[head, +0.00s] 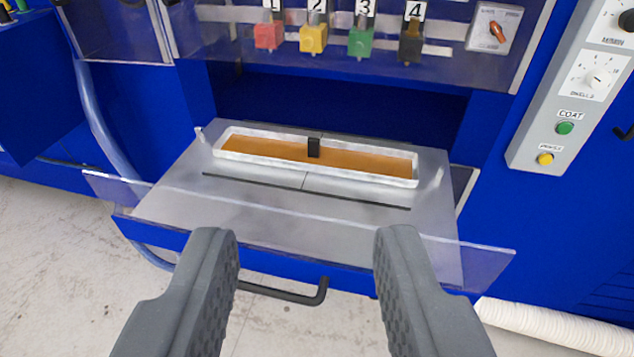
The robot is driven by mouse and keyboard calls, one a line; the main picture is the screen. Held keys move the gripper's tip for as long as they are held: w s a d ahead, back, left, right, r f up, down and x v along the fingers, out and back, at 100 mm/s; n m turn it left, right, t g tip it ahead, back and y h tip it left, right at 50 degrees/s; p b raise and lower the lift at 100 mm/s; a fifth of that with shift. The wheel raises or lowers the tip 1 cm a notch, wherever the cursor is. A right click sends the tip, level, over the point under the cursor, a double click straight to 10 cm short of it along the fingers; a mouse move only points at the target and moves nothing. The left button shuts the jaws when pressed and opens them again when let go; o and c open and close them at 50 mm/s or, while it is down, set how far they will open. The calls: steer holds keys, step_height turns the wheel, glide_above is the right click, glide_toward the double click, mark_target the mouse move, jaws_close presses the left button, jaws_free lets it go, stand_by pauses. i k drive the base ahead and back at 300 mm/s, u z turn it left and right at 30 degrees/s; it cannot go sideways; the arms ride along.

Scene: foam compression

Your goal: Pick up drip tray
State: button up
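The drip tray (271,163) is a long, shallow white tray with an orange-brown inside and a small black upright handle (314,147) at its middle. It lies on a grey metal shelf (180,195) at the front of the blue machine. My gripper (307,240) is open and empty. Its two grey fingers stand wide apart, in the lower part of the view, nearer to me than the tray and its handle, touching neither.
A clear low panel (480,253) runs along the shelf's front edge, with a black bar handle (290,293) below it. Numbered coloured valves (313,38) hang above the tray behind clear panels. A control panel (575,90) stands at right. A ribbed white hose (560,328) lies at lower right.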

mark_target(341, 158)
steer(key=z, duration=0.3)
steer(key=i, duration=1.1)
steer(key=u, duration=0.45)
